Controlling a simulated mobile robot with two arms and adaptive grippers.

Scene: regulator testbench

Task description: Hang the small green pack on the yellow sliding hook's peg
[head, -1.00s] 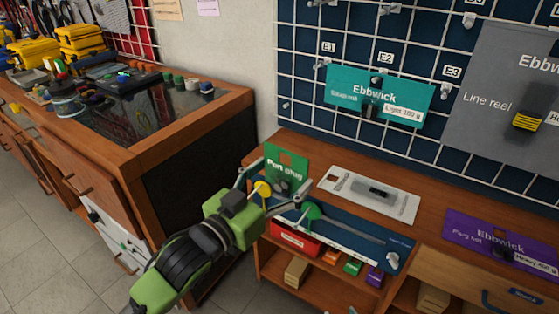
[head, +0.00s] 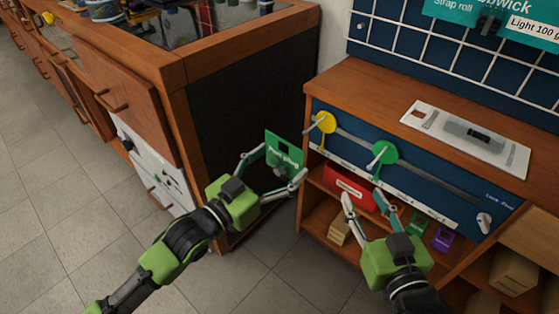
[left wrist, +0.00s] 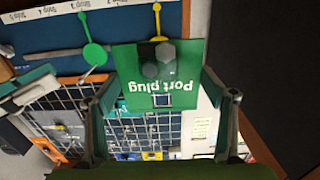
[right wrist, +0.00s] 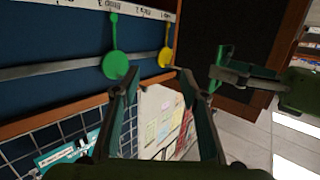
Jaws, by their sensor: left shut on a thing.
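The small green pack (head: 285,146), marked Port plug, is held upright by my left gripper (head: 275,172), in front of the dark cabinet side and left of the bench. In the left wrist view the pack (left wrist: 185,60) sits between the fingers and partly covers the yellow hook (left wrist: 158,38). The yellow sliding hook (head: 326,122) is at the left end of the rail on the blue panel; it also shows in the right wrist view (right wrist: 166,57). Pack and hook are apart. My right gripper (head: 364,196) is open and empty below the rail.
A green sliding hook (head: 384,152) is to the right of the yellow one on the same rail (head: 440,182). A white blister pack (head: 460,135) lies on the bench top. A red box (head: 350,186) and small packs are on the shelf below. The wooden cabinet (head: 240,80) is at left.

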